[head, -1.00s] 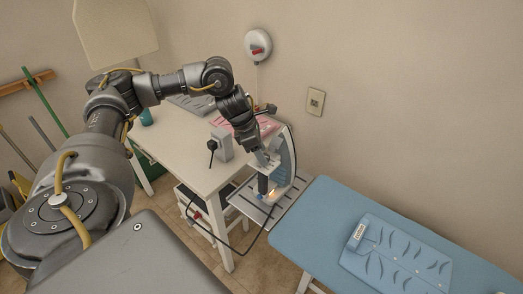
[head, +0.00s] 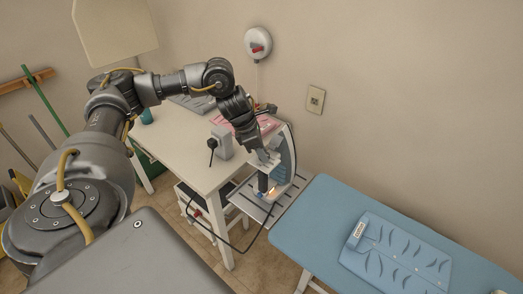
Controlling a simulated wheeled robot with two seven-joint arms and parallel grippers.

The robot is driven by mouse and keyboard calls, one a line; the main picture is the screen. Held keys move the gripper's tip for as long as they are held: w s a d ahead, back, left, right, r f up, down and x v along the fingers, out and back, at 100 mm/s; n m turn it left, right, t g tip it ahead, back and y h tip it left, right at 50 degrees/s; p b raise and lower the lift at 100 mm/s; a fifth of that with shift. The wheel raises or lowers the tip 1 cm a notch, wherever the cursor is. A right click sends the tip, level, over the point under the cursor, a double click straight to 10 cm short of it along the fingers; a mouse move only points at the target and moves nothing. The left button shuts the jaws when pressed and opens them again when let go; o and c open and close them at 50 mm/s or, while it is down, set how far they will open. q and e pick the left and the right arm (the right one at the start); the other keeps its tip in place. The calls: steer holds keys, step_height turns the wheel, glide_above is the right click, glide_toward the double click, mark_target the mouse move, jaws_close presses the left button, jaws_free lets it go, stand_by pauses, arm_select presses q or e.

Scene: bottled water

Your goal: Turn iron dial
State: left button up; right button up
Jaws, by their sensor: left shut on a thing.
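The iron (head: 287,159) stands upright on a metal rest between the white table and the blue ironing board. It is white and grey-blue, with a dark handle and a small orange light low on its body. My left gripper (head: 265,160) reaches down onto the iron at its upper left side and is shut. The dial is hidden by the gripper or too small to make out, so I cannot tell its setting. My right gripper is not in view.
The ironing board (head: 330,205) holds a folded blue shirt (head: 397,255). A white table (head: 180,150) with a grey-white device (head: 222,143) stands left of the iron. A black cord hangs below. A wall switch (head: 315,100) is behind.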

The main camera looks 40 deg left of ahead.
arm_select(q)
steer(key=n, duration=0.1)
steer(key=n+t+y+p, duration=0.1)
steer(key=n, duration=0.1)
steer(key=shift+s+d+r+n, duration=0.1)
steer(key=shift+d+n, duration=0.05)
steer(key=shift+n, duration=0.15)
steer(key=n+p, duration=0.1)
steer(key=n+y, duration=0.1)
steer(key=shift+d+r+n+p, duration=0.15)
steer(key=shift+n+p, duration=0.15)
steer(key=shift+p, duration=0.1)
steer(key=n+y+p, duration=0.1)
steer(key=n+p, duration=0.2)
steer(key=p, duration=0.1)
steer(key=n+y+p, duration=0.2)
steer(key=n+p, duration=0.2)
steer(key=p, duration=0.1)
steer(key=shift+d+r, duration=0.15)
steer(key=shift+d, duration=0.05)
steer(key=n, duration=0.1)
steer(key=n+p, duration=0.1)
steer(key=shift+w+f+n+g+y, duration=0.2)
steer(key=shift+n+g+y, duration=0.1)
steer(key=shift+n+y, duration=0.1)
steer(key=shift+d+f+n+g+y, duration=0.15)
steer(key=shift+n+g+y, duration=0.3)
steer(key=shift+n, duration=1.15)
steer(key=o, duration=1)
steer(key=shift+c, duration=0.2)
